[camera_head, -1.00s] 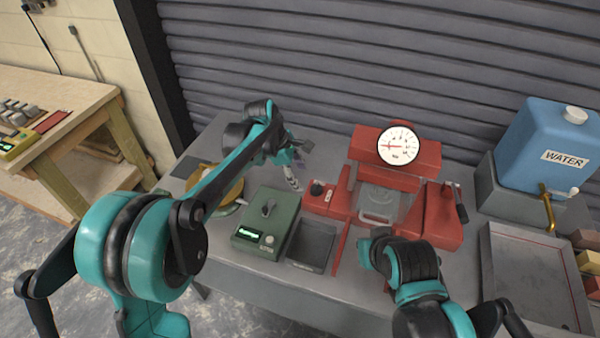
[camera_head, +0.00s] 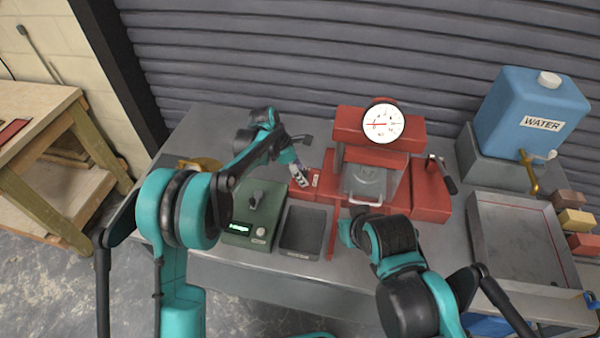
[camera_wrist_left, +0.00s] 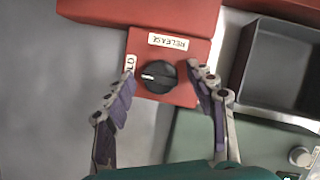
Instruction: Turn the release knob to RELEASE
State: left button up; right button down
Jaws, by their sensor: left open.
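The release knob (camera_wrist_left: 157,77) is a round black knob on a red box (camera_wrist_left: 185,98) in the left wrist view. Its white mark points left, towards a small, partly hidden label (camera_wrist_left: 130,64). The RELEASE label (camera_wrist_left: 168,41) is above the knob and looks upside down. My left gripper (camera_wrist_left: 164,75) is open, with one finger on each side of the knob; I cannot tell whether they touch it. In the head view the left gripper (camera_head: 299,177) covers the knob at the red press (camera_head: 350,130). My right arm reaches in front of the press, but its fingers do not show.
A dial gauge (camera_head: 382,123) tops the press. A blue water tank (camera_head: 530,110) and a large tray (camera_head: 482,235) are on the right.

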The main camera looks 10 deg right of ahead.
pick_arm(q)
jog(key=c, duration=1.2)
jog(key=shift+o, duration=0.2)
jog(key=shift+m, duration=0.4)
jog(key=m+g, duration=0.1)
jog(key=m, duration=0.2)
jog(key=shift+w+m+g+p, duration=0.15)
jog(key=shift+m+g+p, duration=0.25)
jog(key=m, duration=0.2)
jog(key=m+g+y+p, duration=0.1)
jog(key=m, duration=0.1)
jog(key=shift+d+m+g, duration=0.15)
jog(key=shift+m+g, duration=0.15)
jog(key=m+y, duration=0.1)
jog(key=m, duration=0.1)
jog(key=m+p, duration=0.1)
jog(key=m, duration=0.1)
jog(key=shift+w+d+g+y, duration=0.1)
jog(key=shift+w+g+y, duration=0.05)
jog(key=shift+g+y, duration=0.25)
jog(key=m, duration=0.2)
jog(key=m+y+p, duration=0.1)
jog(key=m, duration=0.1)
jog(key=shift+d+m+y, duration=0.1)
jog(key=shift+m+y, duration=0.2)
